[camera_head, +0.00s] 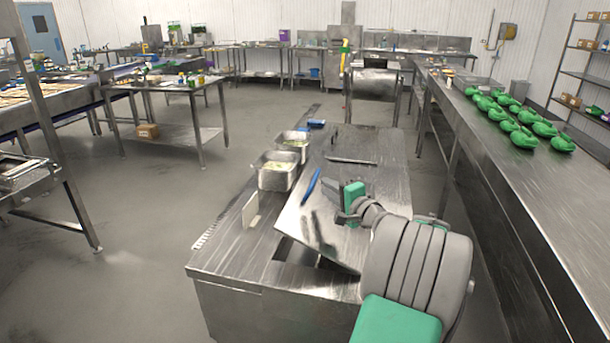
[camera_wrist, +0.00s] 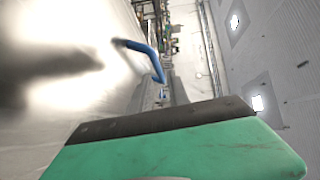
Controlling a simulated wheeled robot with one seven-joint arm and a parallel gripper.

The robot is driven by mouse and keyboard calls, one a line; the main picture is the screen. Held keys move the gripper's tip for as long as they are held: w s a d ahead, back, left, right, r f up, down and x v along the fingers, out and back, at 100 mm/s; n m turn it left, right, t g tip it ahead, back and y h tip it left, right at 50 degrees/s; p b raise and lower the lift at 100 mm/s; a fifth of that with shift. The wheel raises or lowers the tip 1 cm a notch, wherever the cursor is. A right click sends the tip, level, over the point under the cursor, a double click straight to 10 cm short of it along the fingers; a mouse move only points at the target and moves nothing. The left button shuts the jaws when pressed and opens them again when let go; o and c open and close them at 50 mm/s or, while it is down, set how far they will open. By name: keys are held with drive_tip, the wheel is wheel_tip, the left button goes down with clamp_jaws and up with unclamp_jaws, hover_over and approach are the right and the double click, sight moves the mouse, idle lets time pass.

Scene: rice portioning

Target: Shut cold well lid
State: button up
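The cold well lid (camera_head: 330,234) is a flat steel panel on the worktop, tilted, with a dark gap below its near edge. Its blue handle (camera_head: 311,186) stands on the left part of the lid. My gripper (camera_head: 346,203) is over the lid, to the right of the handle and apart from it. Nothing is seen held.
Two steel pans with pale food, the nearer pan (camera_head: 278,182) and the farther pan (camera_head: 291,147), stand left of the lid. A long counter (camera_head: 535,190) with several green items runs along the right. Open floor lies left.

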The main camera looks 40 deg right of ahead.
sight(316, 179)
drive_tip(key=w, duration=0.5)
drive_tip(key=w+d+p, duration=0.1)
drive_tip(key=w, duration=0.1)
drive_tip(key=shift+w+f, duration=0.2)
drive_tip(key=shift+s, duration=0.1)
clamp_jaws()
idle(0.8)
drive_tip(key=shift+c, duration=2)
unclamp_jaws()
drive_tip(key=o, duration=0.4)
drive_tip(key=shift+s, duration=0.15)
